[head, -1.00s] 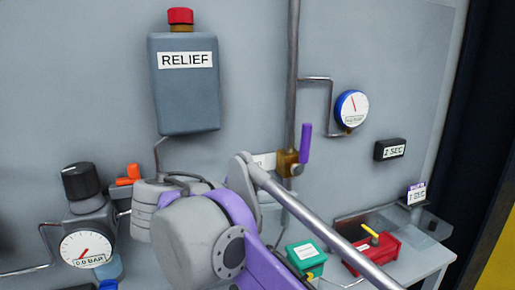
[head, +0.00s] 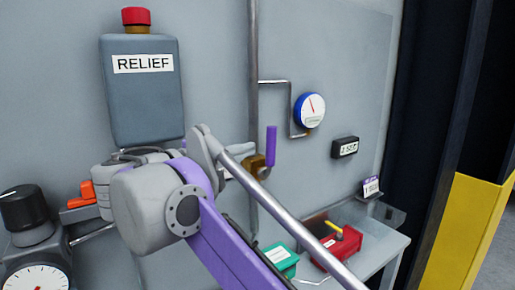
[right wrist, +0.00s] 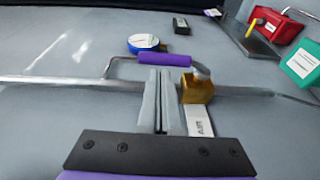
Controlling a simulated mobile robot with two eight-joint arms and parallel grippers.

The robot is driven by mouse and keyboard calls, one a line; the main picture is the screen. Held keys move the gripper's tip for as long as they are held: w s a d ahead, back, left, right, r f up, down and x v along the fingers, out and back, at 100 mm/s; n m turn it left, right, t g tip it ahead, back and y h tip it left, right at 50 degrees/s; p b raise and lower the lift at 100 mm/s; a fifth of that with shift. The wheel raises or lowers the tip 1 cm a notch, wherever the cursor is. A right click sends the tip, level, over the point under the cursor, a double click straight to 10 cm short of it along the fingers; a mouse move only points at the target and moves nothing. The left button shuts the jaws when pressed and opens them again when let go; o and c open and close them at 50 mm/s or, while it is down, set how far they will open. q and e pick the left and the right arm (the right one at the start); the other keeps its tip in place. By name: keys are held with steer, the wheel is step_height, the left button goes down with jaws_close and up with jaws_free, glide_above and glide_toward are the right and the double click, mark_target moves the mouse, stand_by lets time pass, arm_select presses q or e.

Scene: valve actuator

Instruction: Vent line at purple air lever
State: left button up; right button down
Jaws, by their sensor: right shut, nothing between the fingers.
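The purple air lever (head: 271,146) stands upright beside its brass valve body (head: 256,166) on the wall pipe, in the head view. In the right wrist view the lever (right wrist: 165,60) lies crosswise just beyond the fingertips, with the brass body (right wrist: 197,90) to their right. A white label reading AIR (right wrist: 200,121) sits below the brass body. My right gripper (right wrist: 163,72) is shut and empty, its fingers pointing at the lever; whether they touch it I cannot tell. In the head view my right arm hides most of this gripper. My left gripper is not in view.
A blue-rimmed gauge (head: 309,110) and a black 2 SEC box (head: 345,147) are on the wall to the right. The RELIEF box (head: 143,90) with a red button is upper left. Red (head: 337,247) and green (head: 281,260) boxes are at lower right. A vertical pipe (head: 254,60) runs above the valve.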

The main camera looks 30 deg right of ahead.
mark_target(268, 144)
steer(key=shift+x, duration=2.1)
